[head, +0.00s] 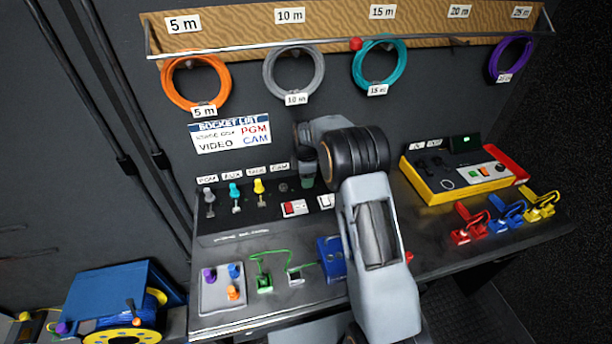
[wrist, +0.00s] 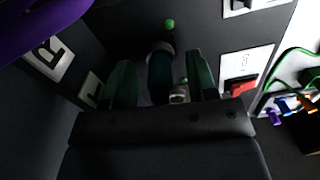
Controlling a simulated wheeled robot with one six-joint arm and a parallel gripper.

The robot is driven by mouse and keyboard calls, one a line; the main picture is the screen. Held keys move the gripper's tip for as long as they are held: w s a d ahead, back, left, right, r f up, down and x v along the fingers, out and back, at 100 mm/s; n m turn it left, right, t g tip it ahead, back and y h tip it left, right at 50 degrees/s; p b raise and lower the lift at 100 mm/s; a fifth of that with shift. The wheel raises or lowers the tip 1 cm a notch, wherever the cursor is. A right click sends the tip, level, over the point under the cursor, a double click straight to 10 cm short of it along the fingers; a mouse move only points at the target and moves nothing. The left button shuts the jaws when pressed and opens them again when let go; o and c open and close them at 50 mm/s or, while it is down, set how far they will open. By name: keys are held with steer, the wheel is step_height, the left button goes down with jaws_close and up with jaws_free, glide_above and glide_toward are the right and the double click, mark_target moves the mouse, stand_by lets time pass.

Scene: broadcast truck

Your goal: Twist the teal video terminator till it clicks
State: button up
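In the wrist view a dark teal cylinder with a pale ring, which looks like the terminator (wrist: 160,72), stands between the two dark green fingers of my gripper (wrist: 162,88). A dark gap shows on each side of it, so the fingers look open around it, not pressed on it. In the head view my gripper (head: 307,172) is low at the back panel, right of the row of labelled connectors, and its own arm hides part of it. A teal connector (head: 235,190) also stands in that row, between a grey one (head: 209,196) and a yellow one (head: 259,187).
A red switch (head: 293,208) sits just below my gripper; it also shows in the wrist view (wrist: 240,87). A yellow control box (head: 455,180) and red, blue and yellow clamps (head: 505,216) are on the right. Cable coils (head: 380,65) hang above.

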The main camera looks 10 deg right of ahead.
steer(key=c, duration=0.9)
steer(key=shift+o, duration=1.4)
steer(key=shift+c, duration=1.1)
steer(key=shift+m, duration=1.7)
steer(key=shift+m, duration=1.7)
steer(key=m, duration=0.3)
steer(key=shift+f, duration=0.1)
